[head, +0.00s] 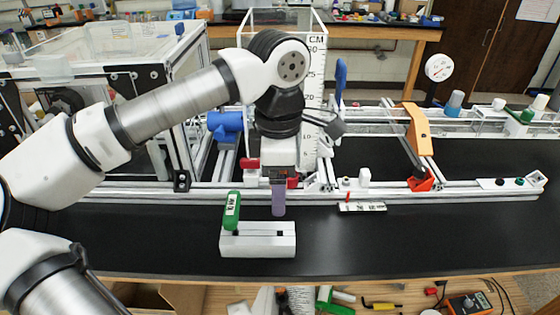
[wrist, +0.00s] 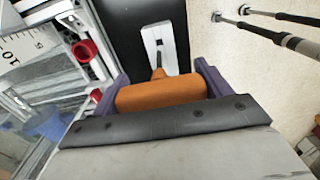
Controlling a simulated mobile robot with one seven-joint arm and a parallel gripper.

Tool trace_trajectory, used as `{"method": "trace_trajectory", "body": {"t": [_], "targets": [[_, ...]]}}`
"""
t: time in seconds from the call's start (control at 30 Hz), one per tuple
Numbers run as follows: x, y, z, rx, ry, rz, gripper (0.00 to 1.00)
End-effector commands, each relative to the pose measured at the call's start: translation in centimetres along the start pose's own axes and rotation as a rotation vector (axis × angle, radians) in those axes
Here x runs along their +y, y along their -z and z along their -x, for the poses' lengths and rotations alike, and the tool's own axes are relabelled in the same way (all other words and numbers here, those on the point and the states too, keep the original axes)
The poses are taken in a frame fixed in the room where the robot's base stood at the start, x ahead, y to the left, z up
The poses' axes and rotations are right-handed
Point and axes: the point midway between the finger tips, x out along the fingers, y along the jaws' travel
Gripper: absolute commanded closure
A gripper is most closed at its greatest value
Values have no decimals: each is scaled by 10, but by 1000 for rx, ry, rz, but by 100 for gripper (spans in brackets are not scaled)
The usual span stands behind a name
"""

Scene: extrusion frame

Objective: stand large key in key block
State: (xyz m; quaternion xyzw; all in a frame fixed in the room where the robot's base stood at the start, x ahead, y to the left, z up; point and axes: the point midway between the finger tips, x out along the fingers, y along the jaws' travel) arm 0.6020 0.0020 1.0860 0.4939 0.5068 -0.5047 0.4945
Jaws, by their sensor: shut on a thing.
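The key block (head: 258,246) is a white bar on the black bench top. It also shows in the wrist view (wrist: 147,35), beyond the fingers, with dark openings in its top. A green-handled key (head: 232,212) stands upright at the block's left end; I cannot see it in the wrist view. My gripper (head: 278,210) points down above the block's right part. In the wrist view its purple fingers (wrist: 160,94) are shut on an orange-handled key (wrist: 160,95), the large key. Its dark shaft points toward the block. In the head view a finger hides this key. I cannot tell whether its tip touches the block.
An aluminium extrusion frame (head: 440,200) runs behind the block. A small white labelled plate (head: 362,207) lies to the right. An orange bracket (head: 418,130) and a dial gauge (head: 439,67) stand farther right. The black bench (head: 400,245) is clear at front right.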

Motion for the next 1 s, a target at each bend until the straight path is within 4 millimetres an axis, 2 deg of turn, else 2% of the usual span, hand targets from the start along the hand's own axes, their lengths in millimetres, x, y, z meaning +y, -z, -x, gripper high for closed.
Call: {"method": "trace_trajectory", "body": {"t": [0.57, 1.0], "targets": [[0, -2, -2, 0, -8, -3, 55], [0, -2, -40, 0, -7, -3, 55]]}}
